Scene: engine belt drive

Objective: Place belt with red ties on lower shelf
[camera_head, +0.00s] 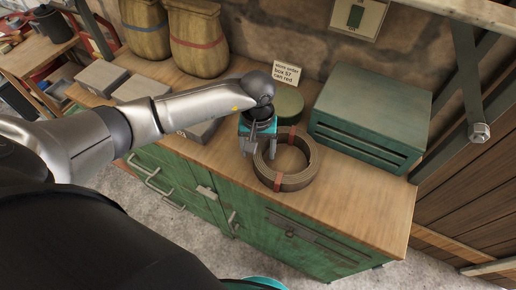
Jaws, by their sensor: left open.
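The brown coiled belt with red ties (287,181) lies flat on the wooden top (345,215) of a green cabinet. My right gripper is not in view. I cannot make out a lower shelf for certain.
A green metal box (368,118) stands right of the belt, and a round green can (287,103) with a note card (287,74) is behind it. Grey boxes (140,88) and two tied sacks (198,42) stand at the left and back. The front right of the top is clear.

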